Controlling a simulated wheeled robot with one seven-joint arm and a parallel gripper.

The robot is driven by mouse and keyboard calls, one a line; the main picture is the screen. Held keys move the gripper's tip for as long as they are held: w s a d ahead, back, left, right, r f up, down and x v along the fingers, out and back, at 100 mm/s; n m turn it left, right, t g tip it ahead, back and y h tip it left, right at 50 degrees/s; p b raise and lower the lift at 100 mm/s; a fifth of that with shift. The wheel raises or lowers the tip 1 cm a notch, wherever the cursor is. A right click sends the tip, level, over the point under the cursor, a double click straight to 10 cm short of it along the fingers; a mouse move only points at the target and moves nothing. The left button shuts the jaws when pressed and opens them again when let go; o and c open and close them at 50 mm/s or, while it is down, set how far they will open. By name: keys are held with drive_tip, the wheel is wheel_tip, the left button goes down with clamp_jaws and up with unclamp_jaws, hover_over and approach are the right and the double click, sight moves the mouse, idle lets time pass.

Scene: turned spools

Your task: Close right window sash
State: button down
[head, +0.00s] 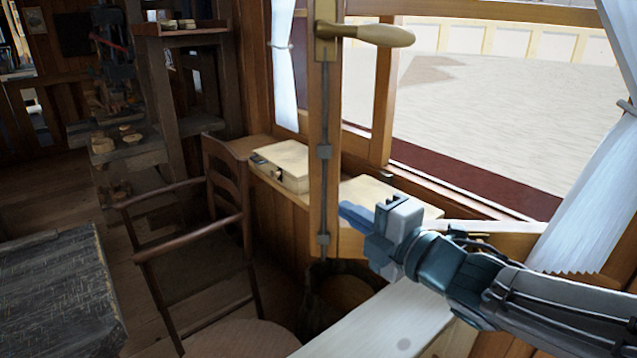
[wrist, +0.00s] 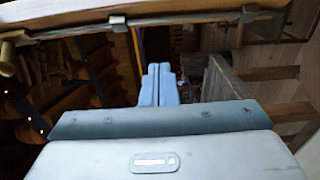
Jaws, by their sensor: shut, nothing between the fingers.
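The right window sash stands open, swung into the room; its wooden stile (head: 325,175) rises in the middle of the head view. The stile carries a metal rod and a lever handle (head: 375,35) near the top. In the wrist view the stile crosses the top (wrist: 190,22), with rod and brackets on it. My gripper (head: 350,213) is in front of the lower part of the sash, just right of the stile in the picture. Its blue fingers (wrist: 158,84) are together and hold nothing. I cannot tell whether they touch the sash. My arm hides part of the bottom rail.
A wooden armchair (head: 190,235) stands left of the sash. A pale box (head: 285,165) lies on the sill behind the stile. A white curtain (head: 590,200) hangs at right. A dark table (head: 60,290) is at lower left, and a pale board (head: 385,320) at the front.

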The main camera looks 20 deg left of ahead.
sight(312, 178)
drive_tip(key=x, duration=0.2)
drive_tip(key=w+p+x, duration=0.1)
drive_tip(key=x, duration=0.5)
drive_tip(key=shift+w+d+p, duration=0.25)
drive_tip(key=shift+w+p, duration=0.05)
drive_tip(key=shift+w+a, duration=0.25)
drive_tip(key=shift+w, duration=0.55)
